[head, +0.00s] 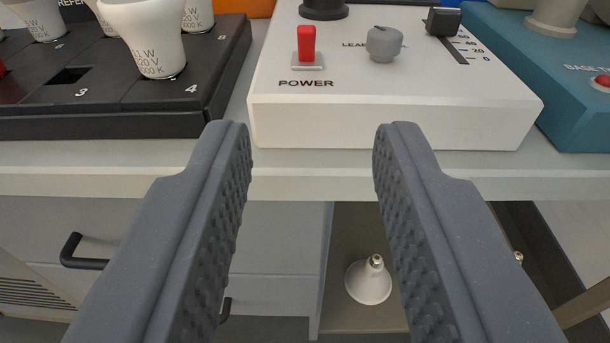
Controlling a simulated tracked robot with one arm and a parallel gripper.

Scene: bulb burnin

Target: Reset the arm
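My gripper (312,130) is open and empty in the head view. Its two dark grey fingers point forward, with a wide gap between them. The fingertips are in front of the white control box (390,118), near the front edge of the bench. Nothing is between the fingers except the view of the bench edge and the space below it.
The white box carries a red power switch (307,44), a grey knob (384,43) and a black slider (443,21). A black rack (110,125) with white bulbs stands left, a teal box (572,125) right. A bulb (368,284) lies below the bench (300,187).

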